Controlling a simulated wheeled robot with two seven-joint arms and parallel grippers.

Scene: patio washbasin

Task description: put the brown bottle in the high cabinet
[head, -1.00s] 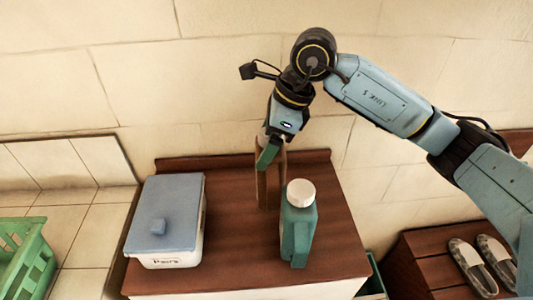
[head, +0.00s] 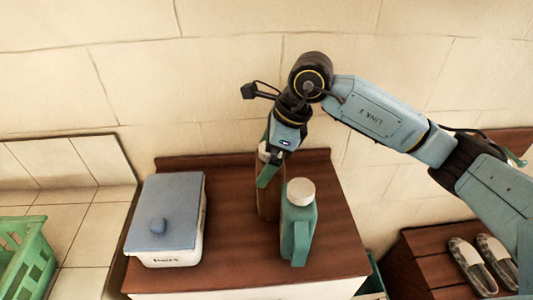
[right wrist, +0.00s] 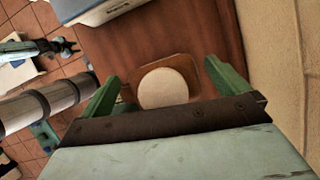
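The brown bottle (head: 267,202) stands upright at the back of the wooden top, partly hidden by my right gripper (head: 268,170). In the right wrist view, the bottle's round white cap (right wrist: 164,88) and brown shoulder (right wrist: 188,66) show between the two green fingers of my right gripper (right wrist: 160,82). The fingers are open, one on each side, with gaps to the bottle. No high cabinet shows in any view. My left gripper does not show in the head view.
A green bottle with a white cap (head: 299,222) stands just in front and to the right. A white box with a blue lid (head: 165,212) is at left on the wooden top (head: 225,262). A green crate (head: 30,262) and slippers (head: 468,262) lie off to the sides. The wall is close behind.

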